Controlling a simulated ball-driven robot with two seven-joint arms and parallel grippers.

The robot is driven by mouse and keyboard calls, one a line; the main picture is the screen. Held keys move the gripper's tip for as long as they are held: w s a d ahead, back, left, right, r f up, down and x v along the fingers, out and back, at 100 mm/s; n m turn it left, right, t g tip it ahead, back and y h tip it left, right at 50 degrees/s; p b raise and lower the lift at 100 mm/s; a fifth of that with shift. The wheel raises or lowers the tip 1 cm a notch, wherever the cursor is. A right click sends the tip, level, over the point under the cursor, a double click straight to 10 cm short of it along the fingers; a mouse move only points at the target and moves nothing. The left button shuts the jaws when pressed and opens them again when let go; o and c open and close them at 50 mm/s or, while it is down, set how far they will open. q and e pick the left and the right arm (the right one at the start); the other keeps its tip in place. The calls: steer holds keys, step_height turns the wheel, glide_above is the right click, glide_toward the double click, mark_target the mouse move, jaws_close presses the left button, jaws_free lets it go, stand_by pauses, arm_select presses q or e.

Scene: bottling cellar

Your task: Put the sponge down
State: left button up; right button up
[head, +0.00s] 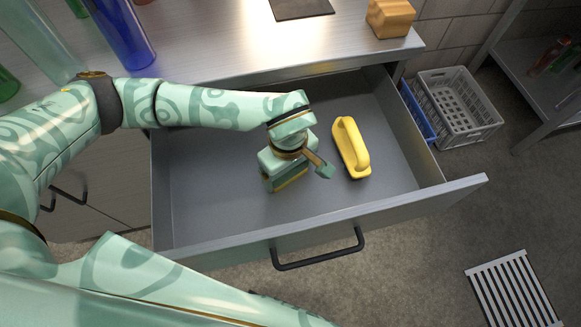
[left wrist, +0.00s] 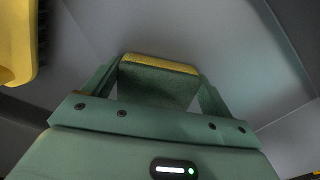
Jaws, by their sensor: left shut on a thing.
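The sponge (head: 291,181) is yellow on one side and dark green on the other. It is inside the open drawer's area in the head view, below my left gripper (head: 297,170), which is shut on it. In the left wrist view the sponge (left wrist: 160,82) sits between the two fingers of the gripper (left wrist: 159,84). Whether the sponge touches the drawer floor I cannot tell. My right gripper is not in view.
The open metal drawer (head: 205,205) holds a yellow handled brush (head: 351,148), right of the sponge. Its floor is bare elsewhere. A grey crate (head: 455,105) is on the floor at right.

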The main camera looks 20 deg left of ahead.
arm_select(q)
steer(key=shift+s+r, duration=0.1)
steer(key=shift+r, duration=0.05)
steer(key=o, duration=0.7)
step_height(320, 180, up, 12)
steer(key=p, duration=0.6)
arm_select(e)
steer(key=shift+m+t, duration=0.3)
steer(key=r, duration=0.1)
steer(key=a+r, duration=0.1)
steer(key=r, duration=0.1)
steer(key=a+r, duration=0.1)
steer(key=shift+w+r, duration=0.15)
